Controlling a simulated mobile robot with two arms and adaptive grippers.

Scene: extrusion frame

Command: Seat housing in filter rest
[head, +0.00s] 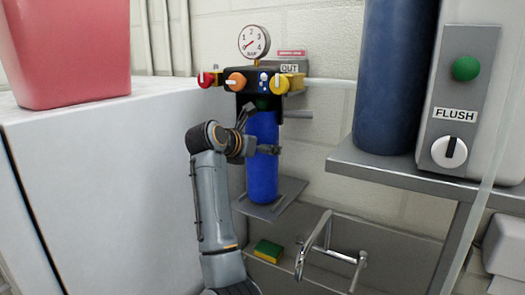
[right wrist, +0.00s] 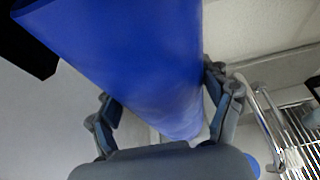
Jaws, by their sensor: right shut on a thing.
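The blue cylindrical housing (head: 263,172) stands upright beneath the black filter head (head: 246,78) in the head view. Its lower end is at the grey plate of the rest (head: 285,192); I cannot tell whether it touches or hovers just above. My right gripper (head: 259,133) is shut on the housing's upper half, coming from the front left. In the right wrist view the housing (right wrist: 140,60) fills the space between the two fingers, one on each side. The housing's top is partly hidden by the gripper and the head block. My left gripper is not in view.
A pressure gauge (head: 254,42) and coloured knobs sit on the filter head. A large dark blue cylinder (head: 393,85) and a FLUSH panel (head: 459,100) stand on a shelf at right. A sink tap (head: 315,245) and sponge (head: 268,251) lie below. A white cabinet (head: 90,190) bounds the left.

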